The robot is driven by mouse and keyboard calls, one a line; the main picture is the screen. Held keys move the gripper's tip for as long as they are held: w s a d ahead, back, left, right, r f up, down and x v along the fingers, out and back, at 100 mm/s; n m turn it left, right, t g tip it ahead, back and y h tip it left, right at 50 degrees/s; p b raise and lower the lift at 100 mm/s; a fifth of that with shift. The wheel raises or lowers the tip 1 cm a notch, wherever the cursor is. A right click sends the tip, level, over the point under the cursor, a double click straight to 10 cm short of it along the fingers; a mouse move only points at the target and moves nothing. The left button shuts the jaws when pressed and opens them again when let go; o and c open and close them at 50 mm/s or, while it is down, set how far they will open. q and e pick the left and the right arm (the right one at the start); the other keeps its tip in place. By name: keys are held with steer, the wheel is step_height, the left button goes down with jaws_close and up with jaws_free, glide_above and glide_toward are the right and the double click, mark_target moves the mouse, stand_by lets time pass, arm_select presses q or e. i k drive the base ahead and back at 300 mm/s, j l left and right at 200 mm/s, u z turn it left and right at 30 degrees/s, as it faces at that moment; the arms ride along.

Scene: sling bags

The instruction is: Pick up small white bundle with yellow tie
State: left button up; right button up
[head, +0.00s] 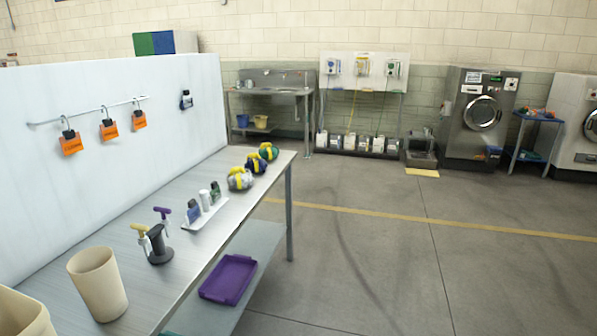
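The small white bundle with a yellow tie (240,179) rests on the steel table (190,258), toward its far end. A dark blue bundle with a yellow tie (256,163) sits just behind it, and a green bundle with a yellow tie (268,151) sits behind that, near the table's far edge. The three form a short row. Neither of my grippers is in view, and nothing touches the white bundle.
A white tray with small bottles (206,216) stands nearer than the bundles. A black holder with yellow and purple handles (159,249) and a beige bin (98,284) are nearer still. A white partition (110,160) borders the table's left. Floor at right is open.

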mark_target(239, 178)
steer(key=i, duration=1.45)
